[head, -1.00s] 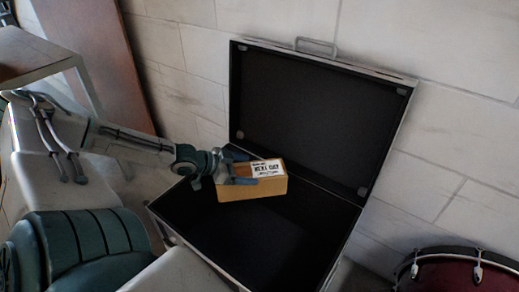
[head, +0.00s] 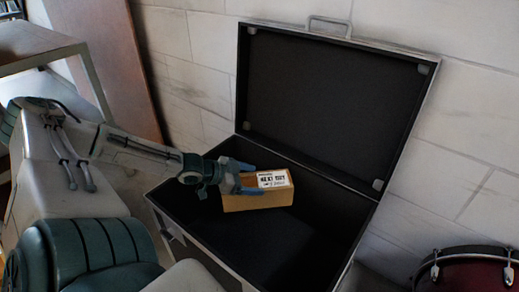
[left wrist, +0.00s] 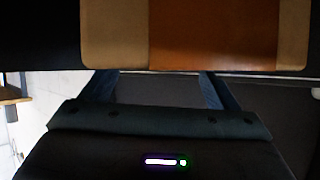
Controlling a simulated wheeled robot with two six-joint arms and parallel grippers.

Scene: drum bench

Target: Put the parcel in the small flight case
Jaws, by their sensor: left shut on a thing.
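The parcel (head: 257,197) is a small brown box with a white label on top. My left gripper (head: 246,179) is shut on it, with blue fingers on its left end. In the left wrist view the parcel (left wrist: 200,35) fills the top, and my left gripper (left wrist: 160,90) shows its two fingers reaching to it. The small flight case (head: 366,207) is open, with a black inside and a silver rim, its lid raised at the back. The parcel is over the case opening. I cannot tell its exact height above the floor of the case. My right gripper is out of view.
The raised lid (head: 330,105) stands close to the tiled wall (head: 470,110). A red drum (head: 470,270) is at the lower right. A table (head: 45,58) and a brown board (head: 110,70) are at the left.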

